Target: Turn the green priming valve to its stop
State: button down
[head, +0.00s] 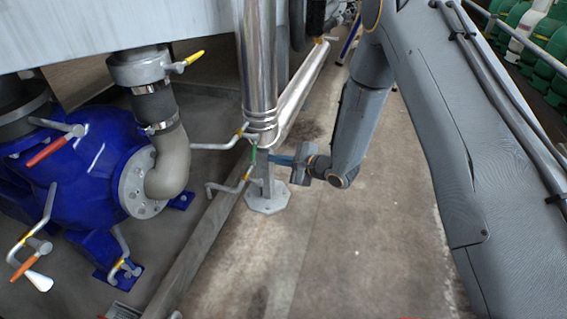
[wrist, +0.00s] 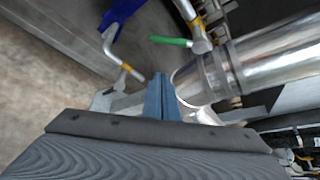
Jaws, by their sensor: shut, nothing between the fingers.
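The green valve handle (head: 253,155) is a thin green lever near the foot of the upright steel pipe in the head view. In the wrist view the green handle (wrist: 171,41) lies roughly crosswise above my fingertips, joined at its right end to a metal fitting. My gripper (head: 272,159) is just right of the handle in the head view, with its blue fingers pointing left. In the wrist view my gripper (wrist: 158,77) is shut and empty, with a visible gap between the fingertips and the handle. The valve body is partly hidden by the pipework.
The shiny steel pipe (head: 257,60) stands close to my fingers on a flanged foot (head: 265,197). Bent pipes with yellow bands (head: 228,186) stick out beside it. A blue pump (head: 75,165) with red and orange levers stands at left. The floor (head: 330,250) in front is clear.

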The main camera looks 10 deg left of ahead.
aim_at(254, 148)
jog(key=shift+s+a+r+b, duration=0.15)
jog(key=shift+a+r+b, duration=0.15)
jog(key=shift+a, duration=0.4)
jog(key=shift+s+a+r+b, duration=0.1)
jog(key=shift+a+r+b, duration=0.15)
jog(key=shift+a, duration=0.45)
jog(key=shift+s+a+r+b, duration=0.2)
jog(key=shift+a+b, duration=0.1)
jog(key=shift+a, duration=0.4)
